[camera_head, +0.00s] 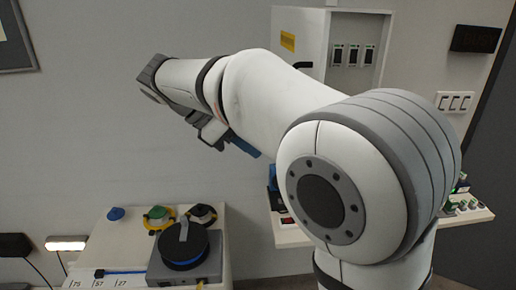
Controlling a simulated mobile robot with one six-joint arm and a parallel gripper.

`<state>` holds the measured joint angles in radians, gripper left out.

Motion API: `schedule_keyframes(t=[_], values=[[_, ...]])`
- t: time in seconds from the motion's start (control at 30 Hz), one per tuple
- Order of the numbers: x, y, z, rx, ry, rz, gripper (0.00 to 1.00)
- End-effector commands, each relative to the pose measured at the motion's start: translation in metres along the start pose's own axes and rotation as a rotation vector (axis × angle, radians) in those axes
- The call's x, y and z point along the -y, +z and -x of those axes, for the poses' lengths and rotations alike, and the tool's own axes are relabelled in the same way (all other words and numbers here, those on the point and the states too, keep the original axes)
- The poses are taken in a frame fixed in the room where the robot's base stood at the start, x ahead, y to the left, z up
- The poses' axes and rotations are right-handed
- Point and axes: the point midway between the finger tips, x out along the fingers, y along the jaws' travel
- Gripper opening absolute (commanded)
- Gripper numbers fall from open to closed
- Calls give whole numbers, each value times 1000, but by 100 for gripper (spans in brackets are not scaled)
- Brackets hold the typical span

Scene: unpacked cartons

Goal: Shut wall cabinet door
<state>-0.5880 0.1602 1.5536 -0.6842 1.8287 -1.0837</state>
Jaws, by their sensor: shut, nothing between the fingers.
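The wall cabinet (386,24) is at the top, right of centre, with several dark switches (353,55) inside. Its pale door (285,18) stands open to the left and carries a yellow label and a dark handle (303,65). My arm covers the lower part of the door and cabinet. My gripper (246,146) is partly seen under my wrist, with a blue part pointing down and right. It is shut and empty. In the picture it lies left of and below the door, with a visible gap from the handle.
A pale bench (105,245) at the lower left holds a grey box with a round black top (184,248) and coloured knobs. A shelf (292,236) with small devices is partly behind my arm. A dark panel (475,39) and white switches (454,102) are on the right wall.

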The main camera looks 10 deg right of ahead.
Motion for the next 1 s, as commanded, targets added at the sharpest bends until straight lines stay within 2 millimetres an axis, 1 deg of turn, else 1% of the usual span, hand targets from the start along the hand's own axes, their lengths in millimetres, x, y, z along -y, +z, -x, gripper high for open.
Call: schedule_keyframes(t=[0.03, 0.2, 0.37, 0.4, 0.43, 0.6, 0.77, 1.0], values=[[0, 1, -11, 1, -3, 0, 0], [1, 1, -49, 0, -4, -2, 0], [1, 1, -81, -2, -4, -2, 0], [1, 9, -84, -3, -3, -6, 0], [1, 12, -87, -3, -3, -6, 0], [1, 24, -101, -2, -1, -4, 0], [0, 28, -105, -3, 0, -3, 0], [0, 28, -105, -3, 1, -2, 0]])
